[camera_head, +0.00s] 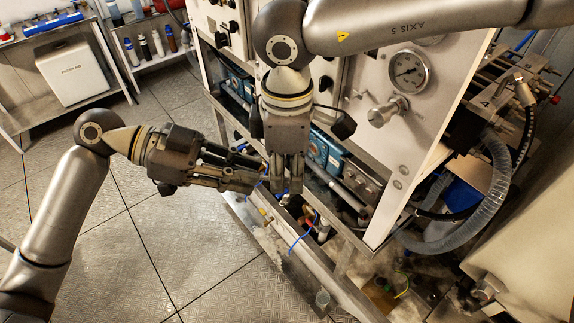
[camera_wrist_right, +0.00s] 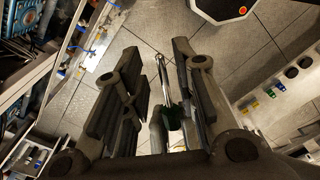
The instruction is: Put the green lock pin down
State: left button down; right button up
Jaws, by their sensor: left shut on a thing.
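My left gripper (camera_head: 250,180) comes in from the left and points right, low over the machine's front edge. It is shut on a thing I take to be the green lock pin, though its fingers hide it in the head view. My right gripper (camera_head: 288,187) points down just right of the left fingertips. In the right wrist view its two fingers (camera_wrist_right: 163,85) stand apart. A dark green piece (camera_wrist_right: 175,118), probably the lock pin, shows between them near the bottom, without clear contact with either finger.
The machine's white panel with a gauge (camera_head: 408,72) stands close on the right. A blue cable (camera_head: 303,238) hangs over the metal frame below the grippers. Small green parts (camera_head: 387,287) lie in a dark recess at lower right. The plated floor (camera_head: 150,240) is clear.

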grip_shut()
pick_arm(q)
jog(key=c, duration=1.3)
grip_release()
jog(key=shift+a, duration=0.1)
